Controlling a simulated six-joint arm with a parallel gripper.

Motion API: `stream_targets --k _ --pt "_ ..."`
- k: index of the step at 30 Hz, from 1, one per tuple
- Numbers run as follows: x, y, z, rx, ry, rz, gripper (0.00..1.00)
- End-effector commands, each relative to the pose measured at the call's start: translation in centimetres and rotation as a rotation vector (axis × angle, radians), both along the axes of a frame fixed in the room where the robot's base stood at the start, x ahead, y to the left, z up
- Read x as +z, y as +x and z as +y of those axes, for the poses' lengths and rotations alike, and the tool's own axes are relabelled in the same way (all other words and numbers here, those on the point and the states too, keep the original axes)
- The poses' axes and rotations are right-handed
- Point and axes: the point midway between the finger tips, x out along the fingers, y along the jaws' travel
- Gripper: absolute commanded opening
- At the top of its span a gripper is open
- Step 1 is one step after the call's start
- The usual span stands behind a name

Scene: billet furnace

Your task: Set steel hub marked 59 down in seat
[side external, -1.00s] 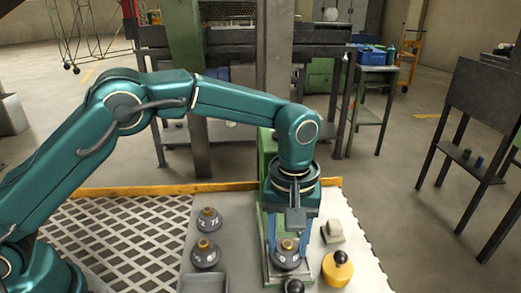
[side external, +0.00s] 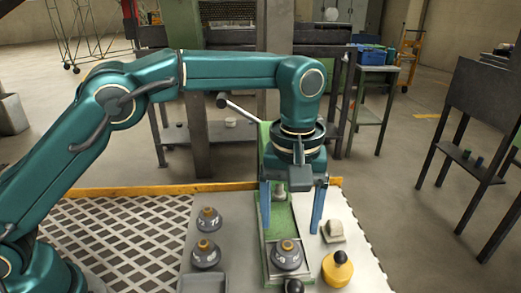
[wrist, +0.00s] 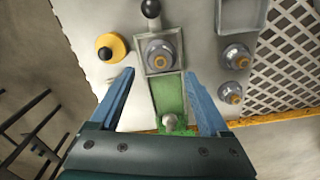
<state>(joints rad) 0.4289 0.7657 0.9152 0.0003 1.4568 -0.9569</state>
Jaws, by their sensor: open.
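A dark grey steel hub (side external: 287,257) with a brass-coloured centre sits upright in the seat (side external: 269,272) at the near end of the green fixture (side external: 279,222). Its mark is small and partly legible, with a 9 showing. In the wrist view the hub (wrist: 161,55) lies inside the seat's square frame. My gripper (side external: 291,232) is open and empty above the fixture, its blue fingers wide apart and clear of the hub. In the wrist view its fingertips (wrist: 161,73) stand on either side of the fixture, with the hub beyond them.
Two similar hubs (side external: 209,219) (side external: 206,254) stand on the plate at left, beside a grey tray (side external: 204,283). A yellow round piece with a black knob (side external: 337,270) and a pale block (side external: 333,232) stand at right. A black ball knob (side external: 294,286) is in front of the seat.

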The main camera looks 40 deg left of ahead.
Motion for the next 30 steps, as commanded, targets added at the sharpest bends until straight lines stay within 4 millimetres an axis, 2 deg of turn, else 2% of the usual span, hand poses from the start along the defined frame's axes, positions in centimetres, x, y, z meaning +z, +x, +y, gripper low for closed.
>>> stream_targets --k 8,14,18,22,26,30 --pt "1.9 -0.1 0.2 -0.004 -0.002 -0.005 0.8" --pt "4.9 -0.9 2.8 -0.066 -0.022 -0.065 0.8" --pt "7.3 -2.6 5.7 -0.142 -0.032 -0.139 0.8" --pt "8.6 -4.8 8.2 -0.215 -0.027 -0.21 0.8" --pt "9.1 -7.5 10.4 -0.287 -0.009 -0.281 0.8" --pt "8.6 -10.6 12.4 -0.362 0.025 -0.354 0.8"
